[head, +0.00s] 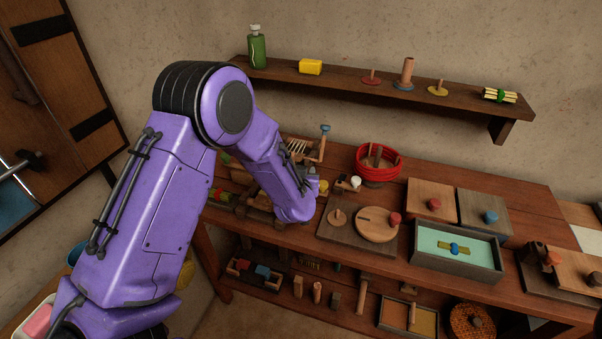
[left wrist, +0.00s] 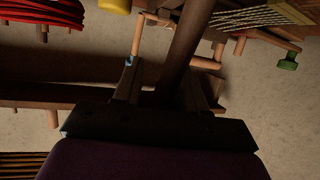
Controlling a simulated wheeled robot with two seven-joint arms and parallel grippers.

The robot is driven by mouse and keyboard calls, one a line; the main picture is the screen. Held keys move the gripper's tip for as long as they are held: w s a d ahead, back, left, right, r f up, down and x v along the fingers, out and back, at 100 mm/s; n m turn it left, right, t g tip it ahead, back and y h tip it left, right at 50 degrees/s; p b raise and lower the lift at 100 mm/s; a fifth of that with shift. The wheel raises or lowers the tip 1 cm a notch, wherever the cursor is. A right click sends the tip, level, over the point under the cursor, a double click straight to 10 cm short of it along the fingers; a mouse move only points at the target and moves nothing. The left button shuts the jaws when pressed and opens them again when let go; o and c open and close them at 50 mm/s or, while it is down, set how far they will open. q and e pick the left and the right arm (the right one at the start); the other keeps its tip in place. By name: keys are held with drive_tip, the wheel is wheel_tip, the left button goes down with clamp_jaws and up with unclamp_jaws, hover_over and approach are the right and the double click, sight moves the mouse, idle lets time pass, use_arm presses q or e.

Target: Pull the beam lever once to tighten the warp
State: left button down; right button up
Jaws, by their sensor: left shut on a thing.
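The small wooden loom with pale warp strings (head: 298,148) stands on the left part of the workbench, partly hidden behind my left arm. Its strings also show at the upper right in the left wrist view (left wrist: 245,20). In that view my left gripper (left wrist: 160,92) is shut on a dark wooden bar (left wrist: 188,45), apparently the beam lever, which runs up between the fingers. In the head view the left gripper reaches down beside the loom, its fingertips and the held part hidden by my arm. My right gripper is not in view.
A blue-tipped wooden peg (head: 325,128) rises beside the loom. A red coiled basket (head: 378,160), a board with a round disc (head: 376,224) and a mint-lined tray (head: 457,282) stand to the right. A wall shelf (head: 350,82) holds a green bottle (head: 257,48) and small pieces.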

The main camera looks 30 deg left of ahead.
use_arm(q)
drive_tip(key=shift+s+d+f, duration=0.15)
drive_tip(key=shift+s+f, duration=0.15)
drive_tip(key=shift+f, duration=0.25)
drive_tip(key=c, duration=0.9)
unclamp_jaws()
drive_tip(key=shift+o, duration=1)
drive_tip(key=shift+w, duration=0.15)
drive_tip(key=b+v, duration=0.1)
drive_tip(key=v, duration=0.9)
drive_tip(key=shift+r+b, duration=0.25)
drive_tip(key=shift+b, duration=0.05)
